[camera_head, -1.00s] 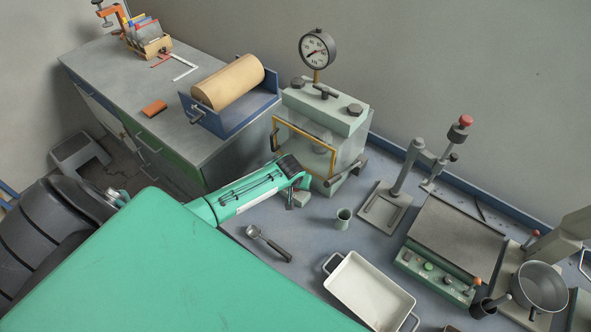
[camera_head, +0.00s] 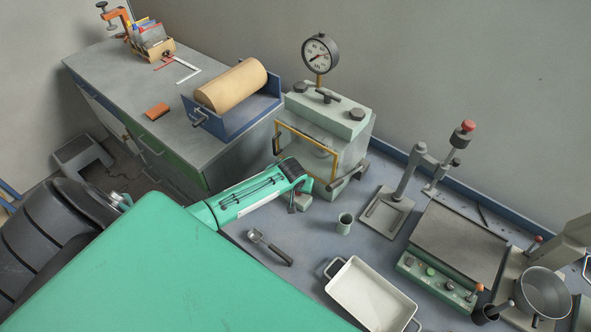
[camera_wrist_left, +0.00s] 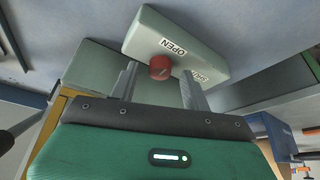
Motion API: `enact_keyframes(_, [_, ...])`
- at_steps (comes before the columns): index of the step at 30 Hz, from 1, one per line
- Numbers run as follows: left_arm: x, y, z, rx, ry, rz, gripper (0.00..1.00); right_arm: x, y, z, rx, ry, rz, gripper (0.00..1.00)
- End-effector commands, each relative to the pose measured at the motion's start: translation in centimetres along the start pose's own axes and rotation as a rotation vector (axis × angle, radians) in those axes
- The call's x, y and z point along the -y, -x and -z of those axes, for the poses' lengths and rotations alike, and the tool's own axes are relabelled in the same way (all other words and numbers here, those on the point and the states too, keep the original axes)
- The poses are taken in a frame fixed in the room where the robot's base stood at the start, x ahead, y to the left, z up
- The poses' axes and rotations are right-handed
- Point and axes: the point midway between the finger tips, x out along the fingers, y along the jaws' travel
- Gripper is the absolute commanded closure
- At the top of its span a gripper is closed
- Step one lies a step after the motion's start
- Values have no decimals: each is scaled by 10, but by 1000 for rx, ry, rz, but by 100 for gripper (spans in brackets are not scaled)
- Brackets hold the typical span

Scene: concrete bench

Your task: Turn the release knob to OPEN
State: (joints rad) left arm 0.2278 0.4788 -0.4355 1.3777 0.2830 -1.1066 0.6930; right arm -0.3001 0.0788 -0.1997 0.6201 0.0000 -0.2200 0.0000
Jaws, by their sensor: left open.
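The red release knob (camera_wrist_left: 160,67) sits on a pale green block (camera_wrist_left: 178,42) marked OPEN and SHUT in the left wrist view. I cannot clearly tell which label the knob points to. My left gripper (camera_wrist_left: 157,72) is open, with one finger to each side of the knob as seen there. I cannot tell how far its tips are from the knob. In the head view my left gripper (camera_head: 291,203) hangs low at the front of the press (camera_head: 325,118), and the knob is not clearly visible. My right gripper is not in view.
A dial gauge (camera_head: 320,53) stands on the press. A small green cup (camera_head: 344,223), a scoop (camera_head: 270,247) and a white tray (camera_head: 362,290) lie nearby on the bench. A blue roller cradle (camera_head: 235,118) is behind my left arm. Some bench around the cup is clear.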

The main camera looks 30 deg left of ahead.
Motion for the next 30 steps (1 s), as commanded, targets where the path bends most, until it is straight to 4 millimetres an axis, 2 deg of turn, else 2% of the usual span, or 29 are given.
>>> enact_keyframes(5, [0, 20, -1, -2, -1, -1, 52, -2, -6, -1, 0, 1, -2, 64])
enact_keyframes(21, [0, 108, 0, -4, -1, -1, 52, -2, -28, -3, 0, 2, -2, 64])
enact_keyframes(25, [0, 122, 0, -3, 0, -1, 52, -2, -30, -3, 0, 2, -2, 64])
enact_keyframes(30, [0, 130, 0, -1, 0, 0, 52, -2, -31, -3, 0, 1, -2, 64])
